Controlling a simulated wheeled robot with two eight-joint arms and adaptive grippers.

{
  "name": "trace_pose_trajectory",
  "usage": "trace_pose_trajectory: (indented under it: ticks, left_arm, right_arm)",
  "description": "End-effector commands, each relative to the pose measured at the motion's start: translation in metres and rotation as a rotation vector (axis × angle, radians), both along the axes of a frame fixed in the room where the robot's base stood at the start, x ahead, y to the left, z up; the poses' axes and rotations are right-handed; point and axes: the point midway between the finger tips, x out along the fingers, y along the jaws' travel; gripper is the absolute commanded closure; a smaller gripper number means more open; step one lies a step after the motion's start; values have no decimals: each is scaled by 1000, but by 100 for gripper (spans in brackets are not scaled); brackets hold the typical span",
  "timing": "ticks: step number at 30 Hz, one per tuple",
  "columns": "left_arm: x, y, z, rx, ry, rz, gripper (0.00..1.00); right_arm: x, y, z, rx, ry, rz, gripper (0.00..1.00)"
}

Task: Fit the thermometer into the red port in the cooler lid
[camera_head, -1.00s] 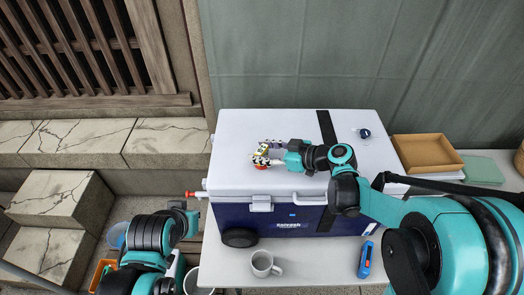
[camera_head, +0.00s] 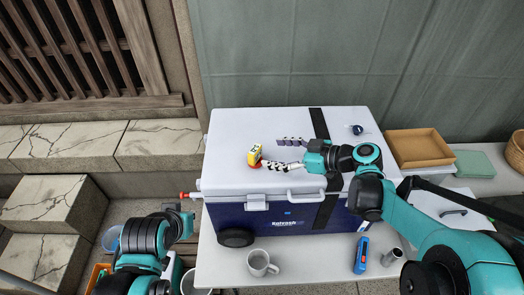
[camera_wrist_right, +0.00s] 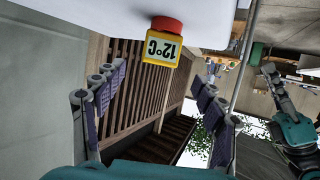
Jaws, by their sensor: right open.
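The yellow thermometer (camera_head: 254,155) stands on the white cooler lid (camera_head: 232,130), upright or nearly so.
The blue cooler body (camera_head: 285,218) stands on a pale table (camera_head: 310,265). A grey mug (camera_head: 260,262), a blue handheld device (camera_head: 362,254) and a metal cylinder (camera_head: 392,257) are in front. A brown tray (camera_head: 422,150) is at the right. Much of the lid is clear.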

Motion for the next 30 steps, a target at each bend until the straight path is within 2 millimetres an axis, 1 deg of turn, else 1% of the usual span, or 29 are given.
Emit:
trace_pose_trajectory:
  ticks: [1,3,6,9,26,29,30]
  left_arm:
    - [0,0,0,0,0,0,100]
    - [0,0,0,0,0,0,100]
    - [0,0,0,0,0,0,100]
    - [0,0,0,0,0,0,100]
    - [0,0,0,0,0,0,100]
    - [0,0,0,0,0,0,100]
    - [0,0,0,0,0,0,100]
  right_arm:
    - [-5,-10,4,0,0,-4,29]
    - [-10,-19,9,1,0,-4,29]
    - [-16,-28,13,1,0,-2,29]
    - [-19,-33,16,1,-1,-1,29]
    - [-20,-34,16,-1,3,-1,29]
    - [-27,-31,12,-19,53,-22,29]
    - [-33,-29,8,-35,96,-45,29]
